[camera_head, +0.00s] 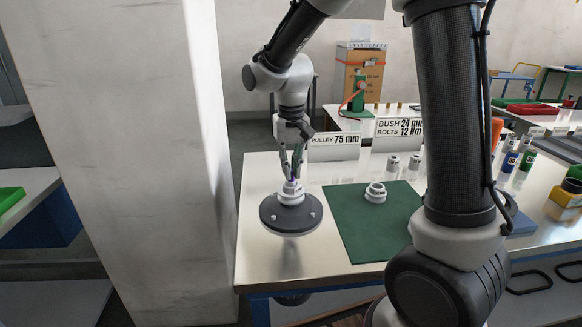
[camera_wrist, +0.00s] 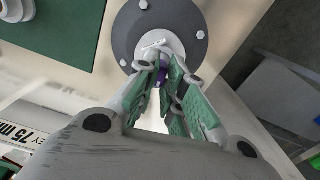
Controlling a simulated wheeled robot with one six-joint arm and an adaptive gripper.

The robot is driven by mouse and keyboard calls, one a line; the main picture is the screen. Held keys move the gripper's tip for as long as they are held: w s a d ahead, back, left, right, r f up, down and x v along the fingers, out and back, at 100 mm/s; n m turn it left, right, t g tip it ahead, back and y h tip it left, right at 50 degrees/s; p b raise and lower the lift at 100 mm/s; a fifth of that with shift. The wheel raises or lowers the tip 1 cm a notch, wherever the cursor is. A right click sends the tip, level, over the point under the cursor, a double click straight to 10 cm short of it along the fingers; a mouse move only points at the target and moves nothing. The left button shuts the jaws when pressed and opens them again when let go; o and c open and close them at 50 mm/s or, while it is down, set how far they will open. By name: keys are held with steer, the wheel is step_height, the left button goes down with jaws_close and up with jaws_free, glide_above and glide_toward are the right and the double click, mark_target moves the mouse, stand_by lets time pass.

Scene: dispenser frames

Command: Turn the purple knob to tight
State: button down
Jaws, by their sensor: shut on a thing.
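My gripper (camera_head: 292,172) points down at the dark grey disc (camera_head: 273,216) on the table's left part. In the wrist view my gripper (camera_wrist: 168,68) has its green-padded fingers closed around the purple knob (camera_wrist: 163,74). Only a small purple part shows between the fingers; the rest is hidden. The knob sits above a white round hub (camera_wrist: 153,42) at the middle of the disc, which also shows in the wrist view (camera_wrist: 190,22). The hub bears a small dark mark beside the fingers, too small to read. I cannot tell the knob's setting.
A green mat (camera_head: 345,235) with a white ring-shaped part (camera_head: 375,193) lies right of the disc. Signs reading "PULLEY 75 mm" (camera_head: 333,147) and "BUSH 24 mm BOLTS 12 Nm" (camera_head: 398,134) stand behind. A pale pillar (camera_head: 120,140) rises at the left.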

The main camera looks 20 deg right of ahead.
steer(key=shift+m, duration=0.8)
steer(key=c, duration=1.5)
jaws_free()
steer(key=shift+r, duration=0.1)
step_height(320, 180, up, 12)
steer(key=shift+f, duration=0.1)
